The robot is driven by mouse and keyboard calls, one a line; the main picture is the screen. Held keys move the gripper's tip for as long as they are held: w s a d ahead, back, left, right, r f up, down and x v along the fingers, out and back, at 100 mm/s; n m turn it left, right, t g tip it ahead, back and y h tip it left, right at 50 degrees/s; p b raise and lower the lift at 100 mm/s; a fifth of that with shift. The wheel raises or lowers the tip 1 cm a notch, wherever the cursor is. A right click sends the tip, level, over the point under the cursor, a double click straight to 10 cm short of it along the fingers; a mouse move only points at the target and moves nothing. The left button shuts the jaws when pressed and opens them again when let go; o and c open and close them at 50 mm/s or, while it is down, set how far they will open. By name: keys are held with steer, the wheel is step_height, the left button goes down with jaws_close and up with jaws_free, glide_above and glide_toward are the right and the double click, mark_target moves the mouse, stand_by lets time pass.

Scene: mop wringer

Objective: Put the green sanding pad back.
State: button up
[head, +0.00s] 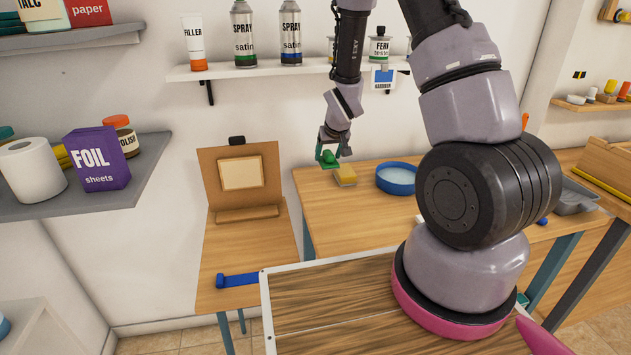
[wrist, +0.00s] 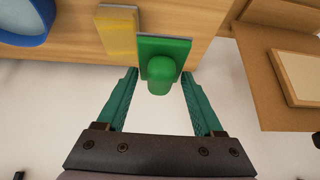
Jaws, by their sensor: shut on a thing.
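The green sanding pad (wrist: 180,46) has a flat green plate with a rounded knob. My gripper (wrist: 160,74) is shut on it, with one teal finger on each side of the knob. In the head view, my gripper (head: 334,146) holds the green pad (head: 327,158) near the back left of the wooden table, by the wall. It appears to be above the table top. A yellow pad (head: 345,176) lies on the table close by, and it shows beside the green pad in the wrist view (wrist: 118,36).
A blue round basin (head: 397,189) stands right of the yellow pad. A shelf with cans (head: 265,73) is on the wall above. A brown board (head: 265,165) leans upright on a lower table at left. My arm covers the table's right part.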

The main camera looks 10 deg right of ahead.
steer(key=w+a+r, duration=0.1)
steer(key=w+a, duration=0.2)
steer(key=a, duration=0.1)
steer(key=f, duration=0.9)
steer(key=shift+w+a+f, duration=0.15)
steer(key=shift+w, duration=0.05)
steer(key=shift+f, duration=0.1)
steer(key=o, duration=1.5)
